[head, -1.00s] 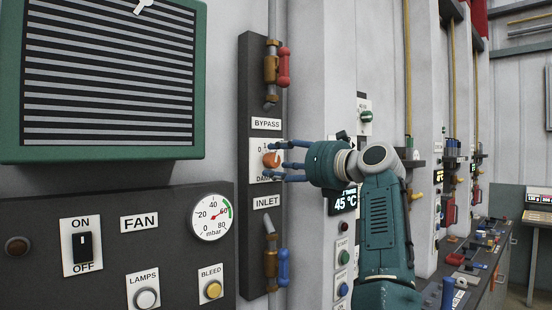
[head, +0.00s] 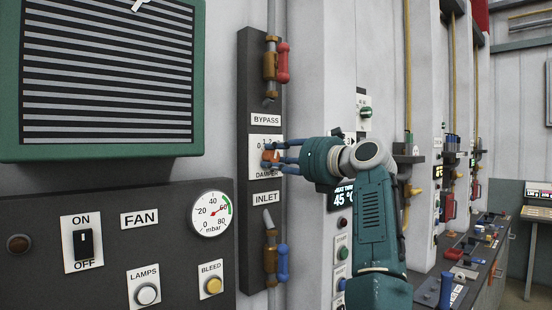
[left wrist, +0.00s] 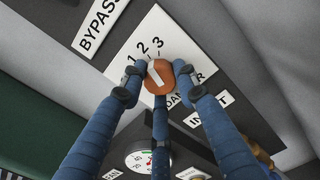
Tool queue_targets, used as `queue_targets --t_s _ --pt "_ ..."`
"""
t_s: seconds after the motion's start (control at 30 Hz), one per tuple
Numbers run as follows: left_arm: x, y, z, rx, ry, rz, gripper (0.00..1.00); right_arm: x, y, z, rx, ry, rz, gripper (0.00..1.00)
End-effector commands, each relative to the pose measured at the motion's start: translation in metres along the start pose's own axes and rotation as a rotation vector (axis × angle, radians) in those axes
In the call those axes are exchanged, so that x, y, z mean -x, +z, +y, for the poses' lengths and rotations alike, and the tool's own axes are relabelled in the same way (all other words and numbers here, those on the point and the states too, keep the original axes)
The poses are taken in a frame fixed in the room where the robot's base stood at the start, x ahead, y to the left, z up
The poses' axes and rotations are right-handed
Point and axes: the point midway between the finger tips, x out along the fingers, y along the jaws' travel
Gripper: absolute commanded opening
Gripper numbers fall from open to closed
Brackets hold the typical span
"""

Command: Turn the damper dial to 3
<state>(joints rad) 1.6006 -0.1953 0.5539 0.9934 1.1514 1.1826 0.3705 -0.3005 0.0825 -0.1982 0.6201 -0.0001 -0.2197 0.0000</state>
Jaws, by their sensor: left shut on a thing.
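The damper dial is an orange knob with a white pointer (left wrist: 156,72) on a white plate (left wrist: 176,48) marked DAMPER. In the left wrist view the marks 1, 2 and 3 show beyond the knob; its pointer leans up-left, around the 1 to 2 side, and I cannot tell the exact mark. My left gripper (left wrist: 160,88) has its blue fingers shut around the knob, touching its sides. In the head view the left gripper (head: 272,154) reaches the plate from the right, and its fingers partly cover the dial (head: 269,156). My right gripper is not in view.
On the same dark strip, a red-handled bypass valve (head: 283,62) is above and a blue-handled inlet valve (head: 282,263) below. The fan panel (head: 110,195) stands to the left under a green louvred box (head: 12,140). A column with a display and buttons (head: 341,253) stands close beside my arm.

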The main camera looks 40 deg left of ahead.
Motion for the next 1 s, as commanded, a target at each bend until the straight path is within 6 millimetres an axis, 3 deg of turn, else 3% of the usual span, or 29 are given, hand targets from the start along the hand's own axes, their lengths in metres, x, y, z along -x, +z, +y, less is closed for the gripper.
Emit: queue_targets --t_s 0.6,1.0 --pt "0.0 -0.004 -0.002 -0.384 -0.004 0.01 0.04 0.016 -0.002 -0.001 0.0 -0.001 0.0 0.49" --pt "0.0 -0.005 -0.002 -0.508 -0.004 0.012 0.04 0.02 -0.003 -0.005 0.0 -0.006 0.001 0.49"
